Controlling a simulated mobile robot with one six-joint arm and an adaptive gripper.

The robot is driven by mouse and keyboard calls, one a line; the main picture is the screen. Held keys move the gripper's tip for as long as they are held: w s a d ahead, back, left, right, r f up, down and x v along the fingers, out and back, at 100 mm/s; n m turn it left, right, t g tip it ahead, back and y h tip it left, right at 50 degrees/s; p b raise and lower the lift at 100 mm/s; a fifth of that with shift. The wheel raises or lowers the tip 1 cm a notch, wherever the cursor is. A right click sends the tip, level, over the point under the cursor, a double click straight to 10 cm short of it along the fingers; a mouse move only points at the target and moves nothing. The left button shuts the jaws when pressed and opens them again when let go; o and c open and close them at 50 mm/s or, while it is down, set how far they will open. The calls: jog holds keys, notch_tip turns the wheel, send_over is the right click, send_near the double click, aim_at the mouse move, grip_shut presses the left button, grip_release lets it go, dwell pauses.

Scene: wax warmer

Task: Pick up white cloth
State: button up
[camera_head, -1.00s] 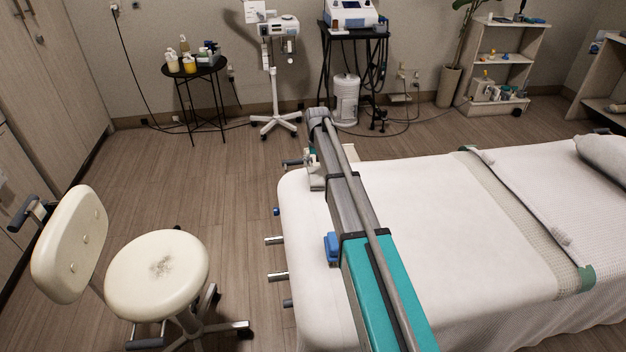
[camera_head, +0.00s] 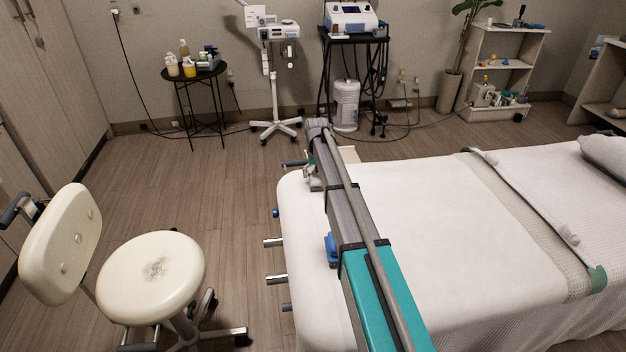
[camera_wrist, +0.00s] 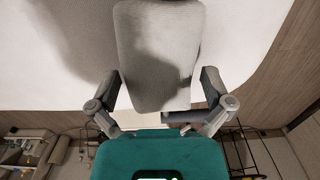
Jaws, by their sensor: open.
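A white sheet (camera_head: 440,230) covers the bed and also shows in the wrist view (camera_wrist: 60,40). In the wrist view, a pale, finely textured piece with rounded corners (camera_wrist: 158,50) lies between and beyond my fingers. I cannot tell whether it is the white cloth or a pad at the bed's end. My gripper (camera_wrist: 160,82) is open, its fingers spread to either side of the near part of this piece, with nothing clearly held. In the head view my arm crosses the bed's left end and hides part of it.
A cream stool (camera_head: 152,277) stands left of the bed. A round black table (camera_head: 193,70) with bottles, a device on a wheeled stand (camera_head: 272,85), a machine cart (camera_head: 352,38) and a shelf (camera_head: 505,62) line the back wall. Floor between stool and back wall is clear.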

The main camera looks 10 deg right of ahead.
jog(key=c, duration=0.9)
jog(key=shift+r, duration=0.15)
jog(key=shift+c, duration=0.2)
notch_tip(320, 180, up, 2)
jog(key=shift+r+p, duration=0.1)
jog(key=shift+p, duration=1.05)
jog(key=s+r+p, duration=0.1)
jog(key=r+p, duration=0.1)
jog(key=s+d+r+p, duration=0.1)
jog(key=s+r+p, duration=0.1)
jog(key=s+d+r+p, duration=0.1)
jog(key=r+p, duration=0.1)
jog(key=shift+s+d+r+p, duration=0.1)
jog(key=shift+s+r+p, duration=0.05)
jog(key=shift+r+p, duration=0.25)
jog(key=s+d+r+p, duration=0.3)
jog(key=s+d+p, duration=0.1)
jog(key=s, duration=0.4)
jog(key=shift+d+r, duration=0.25)
jog(key=shift+r, duration=0.1)
